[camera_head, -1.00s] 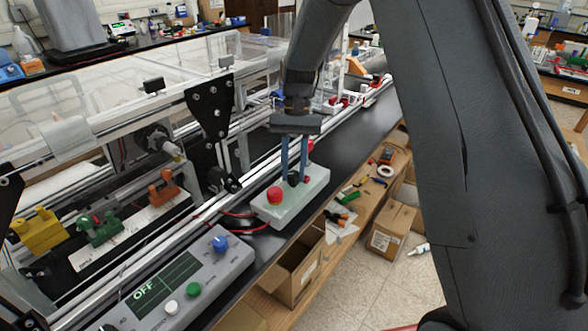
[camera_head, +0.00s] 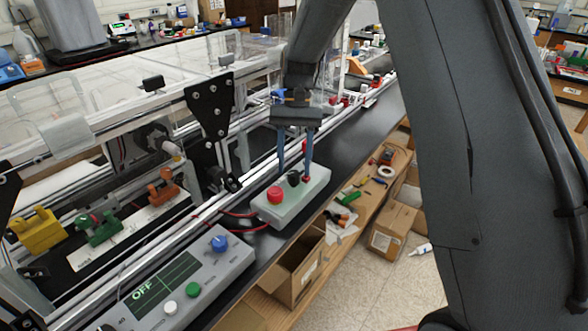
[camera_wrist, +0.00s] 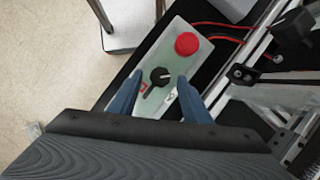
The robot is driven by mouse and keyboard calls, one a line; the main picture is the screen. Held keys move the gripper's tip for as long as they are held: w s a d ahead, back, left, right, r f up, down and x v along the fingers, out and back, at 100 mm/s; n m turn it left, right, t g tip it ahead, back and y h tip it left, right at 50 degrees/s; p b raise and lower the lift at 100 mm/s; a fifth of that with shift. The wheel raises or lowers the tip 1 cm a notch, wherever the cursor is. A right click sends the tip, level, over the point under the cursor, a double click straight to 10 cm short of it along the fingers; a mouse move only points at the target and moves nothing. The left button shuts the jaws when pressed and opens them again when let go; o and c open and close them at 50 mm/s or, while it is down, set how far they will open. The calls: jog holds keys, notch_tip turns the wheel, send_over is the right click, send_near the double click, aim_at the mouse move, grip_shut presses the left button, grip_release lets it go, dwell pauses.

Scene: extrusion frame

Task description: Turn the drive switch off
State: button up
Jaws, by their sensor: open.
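The switch box (camera_head: 271,213) is a pale grey-green box on the black bench, with a red mushroom button (camera_head: 275,195) at its near end. A black rotary knob (camera_head: 294,178), the drive switch, sits at its middle. A red part (camera_head: 305,146) shows behind my gripper's finger. In the wrist view the knob (camera_wrist: 160,76) has a white pointer line and labels beside it, too small to read. My gripper (camera_head: 295,165) is open above the box. Its blue fingers are on either side of the knob in the wrist view (camera_wrist: 158,97), apart from it.
A control panel (camera_head: 213,268) with a display reading OFF, a blue knob and buttons lies nearer. Clear guards and aluminium rails (camera_head: 205,213) run along the left. Cardboard boxes (camera_head: 390,229) stand at the right below the bench.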

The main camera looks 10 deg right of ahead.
jog(key=b+v, duration=0.1)
jog(key=v, duration=0.5)
jog(key=shift+b, duration=0.35)
jog(key=s+d+f+n+t, duration=0.1)
jog(key=s+d+f+t, duration=0.1)
jog(key=s, duration=0.5)
jog(key=s+d+f+n+t, duration=0.1)
jog(key=s+d+f+t, duration=0.1)
jog(key=s, duration=0.5)
jog(key=s+d+f+t+h, duration=0.1)
jog(key=s+d+f, duration=0.2)
jog(key=s+d, duration=0.3)
jog(key=shift+s+f+n+t, duration=0.15)
jog(key=shift+s+n+t, duration=0.25)
jog(key=shift+s, duration=0.15)
dwell(1.7)
